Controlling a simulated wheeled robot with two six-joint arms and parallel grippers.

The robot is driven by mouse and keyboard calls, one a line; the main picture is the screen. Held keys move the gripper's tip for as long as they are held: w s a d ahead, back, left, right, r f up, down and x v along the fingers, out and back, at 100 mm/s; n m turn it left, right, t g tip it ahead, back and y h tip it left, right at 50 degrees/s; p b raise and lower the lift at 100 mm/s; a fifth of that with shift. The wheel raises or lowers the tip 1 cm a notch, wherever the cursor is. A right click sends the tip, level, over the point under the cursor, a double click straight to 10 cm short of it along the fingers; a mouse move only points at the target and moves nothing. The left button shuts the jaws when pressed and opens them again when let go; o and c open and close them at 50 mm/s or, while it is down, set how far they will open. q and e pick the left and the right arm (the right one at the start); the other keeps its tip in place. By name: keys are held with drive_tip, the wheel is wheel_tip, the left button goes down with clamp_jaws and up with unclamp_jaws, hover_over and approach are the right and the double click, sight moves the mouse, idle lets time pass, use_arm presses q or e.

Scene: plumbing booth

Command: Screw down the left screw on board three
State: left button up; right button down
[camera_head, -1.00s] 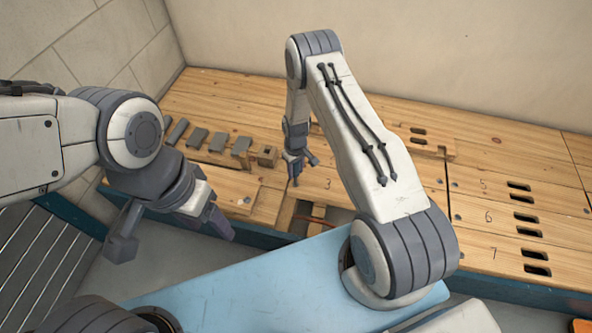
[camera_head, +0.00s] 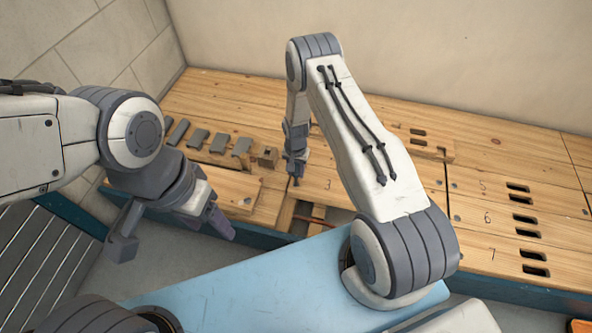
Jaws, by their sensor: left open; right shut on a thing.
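Board three (camera_head: 330,185), marked with a 3, lies in the wooden floor, partly behind my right arm. My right gripper (camera_head: 295,178) points down at the left end of board three. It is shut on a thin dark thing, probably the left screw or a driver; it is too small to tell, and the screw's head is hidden. My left gripper (camera_head: 221,222) is open and empty, held to the left over the near edge of the floor, apart from board three.
Several grey blocks (camera_head: 197,138) stand in a row on a wooden rack at the left. An opening (camera_head: 308,216) in the floor lies in front of board three. Boards with slots (camera_head: 518,187) lie at the right. A light blue surface (camera_head: 240,278) is in the foreground.

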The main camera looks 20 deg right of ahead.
drive_tip(key=shift+r+p, duration=3.1)
drive_tip(key=shift+r, duration=0.85)
